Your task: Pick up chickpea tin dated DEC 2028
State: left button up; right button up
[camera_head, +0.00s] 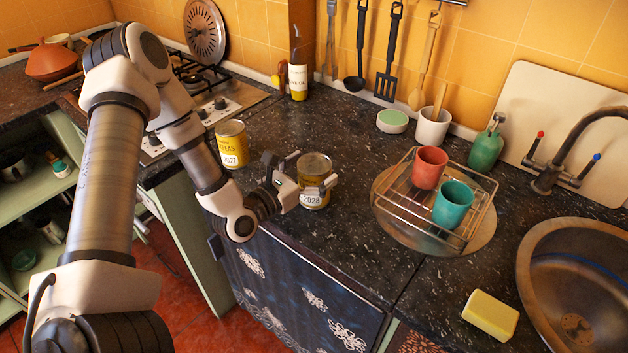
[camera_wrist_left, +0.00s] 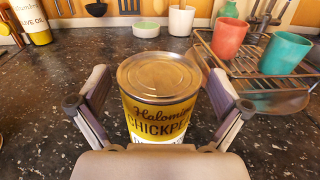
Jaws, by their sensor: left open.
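Two yellow tins stand upright on the dark speckled counter. The tin marked 2028 (camera_head: 314,181) stands left of the dish rack. In the left wrist view this tin (camera_wrist_left: 160,100) shows its metal lid and the word CHICKPE; the lower label is hidden by my gripper. The other tin, marked 2027 (camera_head: 231,144), stands farther left, near the stove. My left gripper (camera_head: 303,184) is open, with its fingers on either side of the 2028 tin; the wrist view shows small gaps beside it. My right gripper is not in view.
A wire rack (camera_head: 440,212) holds a red cup (camera_head: 430,167) and a teal cup (camera_head: 453,204) to the right. A bottle (camera_head: 298,70) stands behind, by the wall. A yellow sponge (camera_head: 490,315) lies near the sink (camera_head: 575,290). The counter behind the 2028 tin is clear.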

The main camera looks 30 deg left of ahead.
pick_arm(q)
jog(key=shift+w+f, duration=0.1)
jog(key=c, duration=1.6)
